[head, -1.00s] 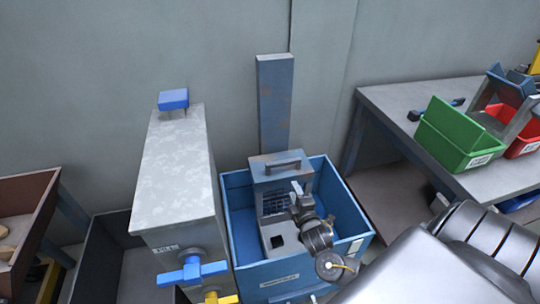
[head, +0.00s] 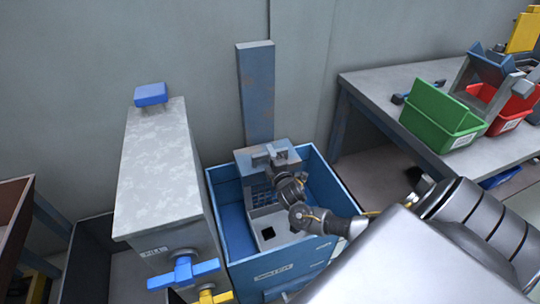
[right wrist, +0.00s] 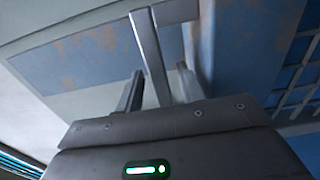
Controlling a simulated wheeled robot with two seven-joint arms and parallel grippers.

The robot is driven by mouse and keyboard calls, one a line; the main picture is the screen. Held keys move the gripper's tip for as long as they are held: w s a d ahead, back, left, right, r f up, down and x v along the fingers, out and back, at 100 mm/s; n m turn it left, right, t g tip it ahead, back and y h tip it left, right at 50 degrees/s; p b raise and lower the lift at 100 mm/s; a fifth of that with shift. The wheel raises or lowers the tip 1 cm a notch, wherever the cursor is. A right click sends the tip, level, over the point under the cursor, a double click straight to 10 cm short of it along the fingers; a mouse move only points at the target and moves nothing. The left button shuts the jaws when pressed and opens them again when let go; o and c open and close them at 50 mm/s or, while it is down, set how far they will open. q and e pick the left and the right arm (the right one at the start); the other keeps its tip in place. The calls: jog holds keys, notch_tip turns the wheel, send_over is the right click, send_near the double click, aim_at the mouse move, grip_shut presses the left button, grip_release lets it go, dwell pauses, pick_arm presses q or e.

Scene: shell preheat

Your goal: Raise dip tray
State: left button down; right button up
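A grey carriage (head: 243,163) with a handle on its upper front stands before a tall blue post (head: 257,95). Below it are a dark grid and a grey tray-like part (head: 288,229) with a square hole, low inside a blue tank (head: 228,222). I take these as the dip tray assembly. My right gripper (head: 270,156) is at the handle and covers most of it. In the right wrist view, the fingers (right wrist: 158,92) stand apart, with a pale handle bar (right wrist: 150,50) running up between them. Firm contact is not clear. My left gripper is out of view.
A tall grey cabinet (head: 155,165) with a blue valve handle (head: 184,273) and a yellow one (head: 213,294) stands close left of the tank. A bench (head: 375,85) with green (head: 440,115) and red (head: 512,105) bins is at right. The wall is behind.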

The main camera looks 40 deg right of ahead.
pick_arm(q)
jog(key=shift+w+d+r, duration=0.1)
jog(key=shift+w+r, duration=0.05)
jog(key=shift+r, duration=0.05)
pick_arm(e)
jog(key=shift+w+d, duration=0.25)
jog(key=shift+w, duration=0.25)
grip_shut()
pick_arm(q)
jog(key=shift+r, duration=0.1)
pick_arm(e)
jog(key=shift+r, duration=0.15)
